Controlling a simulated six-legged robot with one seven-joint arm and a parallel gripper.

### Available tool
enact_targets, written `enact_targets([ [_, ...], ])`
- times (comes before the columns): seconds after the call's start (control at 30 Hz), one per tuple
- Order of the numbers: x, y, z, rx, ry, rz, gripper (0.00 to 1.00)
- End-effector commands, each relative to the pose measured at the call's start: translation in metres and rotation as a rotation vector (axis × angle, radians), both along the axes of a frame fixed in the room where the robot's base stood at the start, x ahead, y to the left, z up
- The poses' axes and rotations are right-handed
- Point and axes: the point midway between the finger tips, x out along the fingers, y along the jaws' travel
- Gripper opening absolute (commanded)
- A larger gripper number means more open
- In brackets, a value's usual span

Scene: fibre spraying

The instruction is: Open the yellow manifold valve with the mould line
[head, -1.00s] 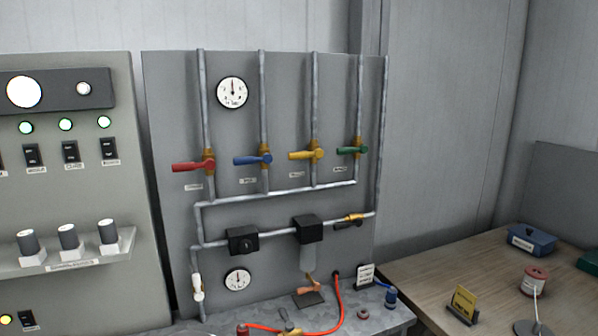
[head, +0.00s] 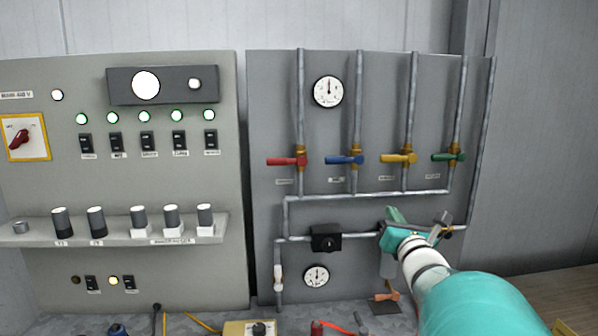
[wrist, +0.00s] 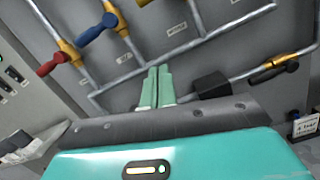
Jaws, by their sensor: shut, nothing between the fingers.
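The yellow manifold valve (head: 400,158) is third from left in a row of four on the grey panel. Its handle points left, across its vertical pipe. In the wrist view only a bit of the yellow valve (wrist: 143,2) shows at the top edge. My gripper (head: 394,212) is below the yellow valve, in front of the panel, and apart from it. In the wrist view its pale green fingers (wrist: 157,70) are together with nothing between them. The label under the valve is too small to read.
The red valve (head: 288,160), blue valve (head: 346,159) and green valve (head: 450,157) flank it, handles also pointing left. A horizontal pipe (head: 370,194) runs below. A black block (wrist: 212,87) and a black-handled valve (wrist: 274,70) sit right of my fingers. A control cabinet (head: 225,280) stands left.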

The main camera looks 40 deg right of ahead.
Motion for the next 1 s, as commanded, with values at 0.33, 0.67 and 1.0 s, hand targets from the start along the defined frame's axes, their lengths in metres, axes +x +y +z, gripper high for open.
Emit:
enact_targets([
  [0.33,-0.019,-0.018,0.005,-0.258,0.072,-0.023,0.00],
  [0.67,-0.011,-0.022,0.007,-0.255,0.071,-0.021,0.00],
  [1.0,0.039,-0.052,0.021,-0.254,0.072,-0.022,0.00],
])
